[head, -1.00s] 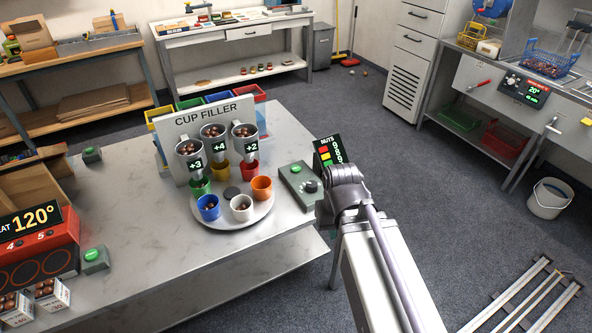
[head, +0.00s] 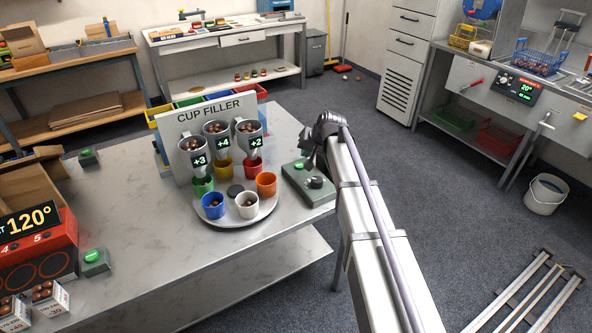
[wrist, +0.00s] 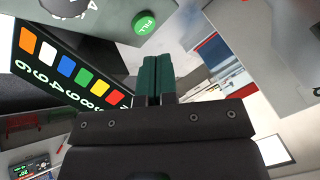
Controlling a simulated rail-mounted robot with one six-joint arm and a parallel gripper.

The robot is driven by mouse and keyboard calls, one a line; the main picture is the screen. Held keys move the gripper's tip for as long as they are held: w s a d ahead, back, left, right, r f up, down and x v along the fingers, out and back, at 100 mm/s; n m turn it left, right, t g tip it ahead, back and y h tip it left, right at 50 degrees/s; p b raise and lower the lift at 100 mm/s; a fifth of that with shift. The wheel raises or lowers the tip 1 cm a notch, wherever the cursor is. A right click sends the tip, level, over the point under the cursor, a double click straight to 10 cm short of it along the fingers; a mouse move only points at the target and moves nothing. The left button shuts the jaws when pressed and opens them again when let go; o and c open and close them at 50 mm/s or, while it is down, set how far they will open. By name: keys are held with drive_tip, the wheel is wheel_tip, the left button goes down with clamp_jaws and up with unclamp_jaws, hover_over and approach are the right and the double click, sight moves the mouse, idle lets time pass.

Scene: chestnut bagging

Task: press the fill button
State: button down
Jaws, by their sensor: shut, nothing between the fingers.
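The green fill button (head: 299,165) sits on top of a grey-green control box (head: 318,196) at the table's right end, beside a dark knob (head: 315,182). In the wrist view the button (wrist: 145,22) reads FILL and lies above my fingertips in the picture. My gripper (wrist: 157,62) is shut and empty, its two green-tipped fingers together. A visible gap in the picture separates the tips from the button. In the head view my wrist hangs just above and behind the box, and the fingertips are hard to make out.
The cup filler (head: 216,110) stands left of the box, with coloured cups on a round turntable (head: 250,219). A display panel (wrist: 60,62) with coloured squares and numbers is close to my fingers. Other green buttons (head: 96,256) sit farther left on the table.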

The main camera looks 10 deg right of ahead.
wheel_tip(320, 180, up, 2)
drive_tip(key=m+t, duration=0.1)
drive_tip(key=t, duration=0.1)
hover_over(301, 164)
drive_tip(key=shift+s+r, duration=0.1)
drive_tip(key=shift+r, duration=0.05)
wheel_tip(301, 164, down, 9)
drive_tip(key=b, duration=0.8)
drive_tip(key=shift+b, duration=0.4)
idle(1.0)
drive_tip(key=shift+f+b, duration=0.35)
drive_tip(key=shift+b, duration=0.05)
